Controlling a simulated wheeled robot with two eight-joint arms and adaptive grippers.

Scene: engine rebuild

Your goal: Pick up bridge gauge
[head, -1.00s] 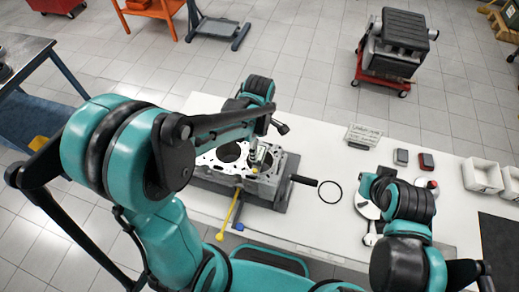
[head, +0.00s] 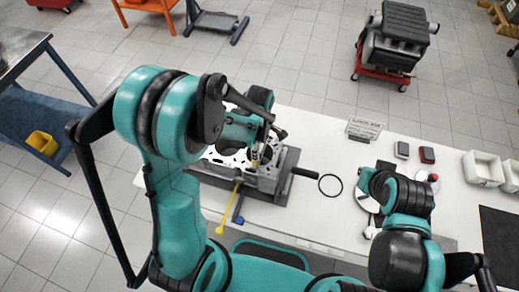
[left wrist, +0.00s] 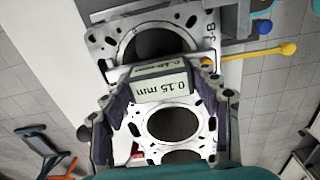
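The bridge gauge is a small block with pale faces marked "0.15 mm" (left wrist: 160,86) in the left wrist view. It is above the engine block's deck (left wrist: 205,128), between two bores. My left gripper (left wrist: 163,78) has one dark finger against each end of it, with no clear gap. I cannot tell whether the gauge touches the deck. My right arm is folded at the right of the table; its fingers are not clear.
A yellow-handled tool (head: 228,212) sticks out in front of the engine block. The table is clear behind the ring.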

